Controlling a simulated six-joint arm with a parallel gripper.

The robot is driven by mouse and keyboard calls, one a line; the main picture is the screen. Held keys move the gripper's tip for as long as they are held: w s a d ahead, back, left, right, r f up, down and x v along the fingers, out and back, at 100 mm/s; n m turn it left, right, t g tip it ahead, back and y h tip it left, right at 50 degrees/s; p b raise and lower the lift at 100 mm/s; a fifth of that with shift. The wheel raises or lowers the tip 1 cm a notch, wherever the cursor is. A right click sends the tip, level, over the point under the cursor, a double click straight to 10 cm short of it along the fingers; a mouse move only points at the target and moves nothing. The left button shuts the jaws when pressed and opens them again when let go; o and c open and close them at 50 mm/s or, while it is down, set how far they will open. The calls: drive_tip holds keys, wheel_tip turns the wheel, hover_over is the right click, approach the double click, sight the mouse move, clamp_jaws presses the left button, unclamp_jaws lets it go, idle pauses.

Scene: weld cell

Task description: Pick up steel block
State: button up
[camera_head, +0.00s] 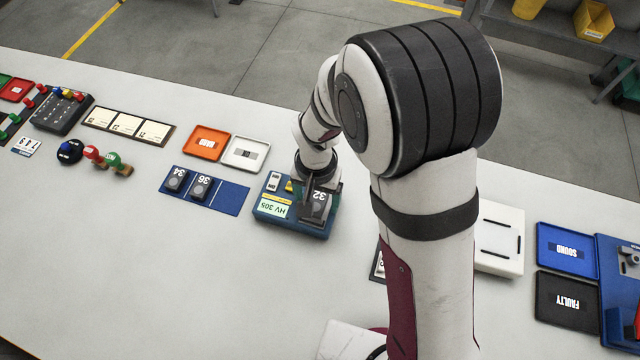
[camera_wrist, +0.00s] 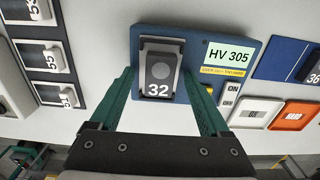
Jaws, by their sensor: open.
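A grey steel block marked 32 (camera_wrist: 160,72) sits in the blue tester (camera_wrist: 208,82), whose display reads HV 305. In the head view the same block (camera_head: 317,208) is at the right part of the tester (camera_head: 270,215), partly behind my gripper. My gripper (camera_wrist: 158,80) is open, with one green finger on each side of the block in the wrist view. Whether the fingers touch the block or sit at its depth cannot be told. In the head view my gripper (camera_head: 318,190) is over the tester, largely hidden by its own wrist.
Two similar blocks, 34 (camera_head: 175,179) and 36 (camera_head: 201,187), stand on a blue mat (camera_head: 232,199) to the left. An orange tray (camera_head: 206,143) and a white tray (camera_head: 244,153) lie behind it. Several numbered blocks (camera_wrist: 50,60) are left in the wrist view. The front table is clear.

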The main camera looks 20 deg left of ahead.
clamp_jaws()
idle(0.3)
